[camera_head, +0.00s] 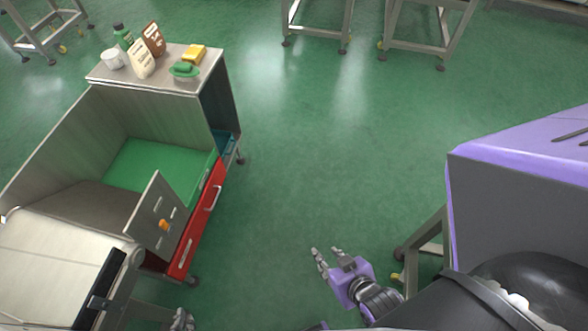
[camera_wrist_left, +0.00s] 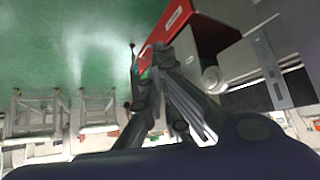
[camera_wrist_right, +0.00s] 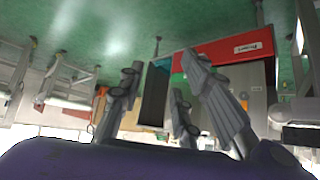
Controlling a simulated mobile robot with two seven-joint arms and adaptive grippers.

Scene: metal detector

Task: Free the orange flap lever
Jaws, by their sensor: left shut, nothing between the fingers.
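The orange flap lever (camera_head: 163,225) sits on a grey slotted panel (camera_head: 152,208) at the front end of the open cabinet (camera_head: 60,135), in the head view. My left gripper (camera_head: 183,318) shows only in part at the bottom edge, below the panel and apart from the lever. In the left wrist view its fingers (camera_wrist_left: 160,62) are together and empty. My right gripper (camera_head: 328,253) is open and empty over the floor, well right of the cabinet. Its spread fingers (camera_wrist_right: 163,75) also show in the right wrist view.
A red drawer front (camera_head: 200,220) with pale handles is on the cabinet's right side. A cream machine (camera_head: 60,265) is at lower left, a purple-edged machine (camera_head: 515,200) at right. Green floor lies clear between.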

